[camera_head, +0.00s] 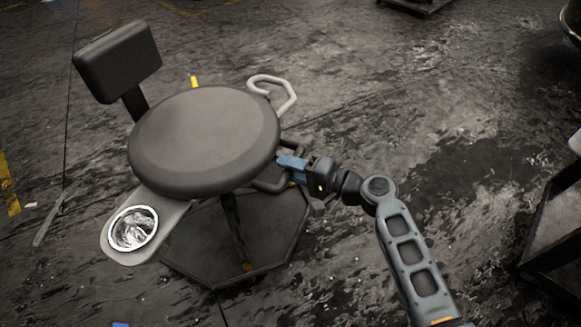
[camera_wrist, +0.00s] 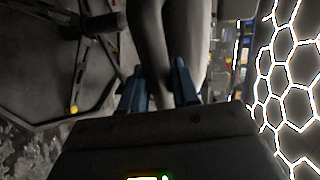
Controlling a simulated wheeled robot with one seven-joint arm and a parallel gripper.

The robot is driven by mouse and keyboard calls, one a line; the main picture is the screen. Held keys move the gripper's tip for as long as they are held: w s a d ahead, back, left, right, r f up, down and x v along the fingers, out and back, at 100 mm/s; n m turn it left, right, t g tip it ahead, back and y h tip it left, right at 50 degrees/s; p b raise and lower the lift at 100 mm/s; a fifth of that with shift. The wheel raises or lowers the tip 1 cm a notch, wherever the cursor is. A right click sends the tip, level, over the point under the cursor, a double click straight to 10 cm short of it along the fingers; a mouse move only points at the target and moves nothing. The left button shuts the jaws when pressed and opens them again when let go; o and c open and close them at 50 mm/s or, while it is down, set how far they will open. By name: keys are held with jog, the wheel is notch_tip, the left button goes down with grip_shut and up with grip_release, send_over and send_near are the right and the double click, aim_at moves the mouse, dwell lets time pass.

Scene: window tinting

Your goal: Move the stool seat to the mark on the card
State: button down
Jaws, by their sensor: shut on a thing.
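The round dark grey stool seat (camera_head: 205,135) sits on its stand over the dark floor, with a padded backrest (camera_head: 117,60) at its far left. A dark bar handle (camera_head: 268,187) loops out from under the seat's right side. My gripper (camera_head: 289,162) reaches in from the right, its blue fingers shut on this handle. In the wrist view, the blue fingers (camera_wrist: 158,82) stand on either side of the dark bar (camera_wrist: 152,55). The exact contact is partly hidden. I cannot make out a card or its mark in either view.
A side tray (camera_head: 118,252) with a shiny metal bowl (camera_head: 132,229) juts out at the seat's lower left. A pale loop (camera_head: 284,88) and a yellow lever (camera_head: 194,81) stick out behind the seat. A dark cart (camera_head: 553,235) stands at the right edge. Open floor surrounds the stool.

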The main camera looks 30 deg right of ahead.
notch_tip(320, 180, up, 5)
jog(key=p, duration=0.4)
jog(key=shift+r, duration=0.15)
jog(key=c, duration=1)
grip_release()
jog(key=shift+o, duration=0.2)
jog(key=p+v, duration=0.1)
jog(key=v, duration=0.6)
jog(key=shift+s+d+p, duration=0.2)
jog(key=shift+s+p, duration=0.15)
jog(key=shift+p, duration=0.05)
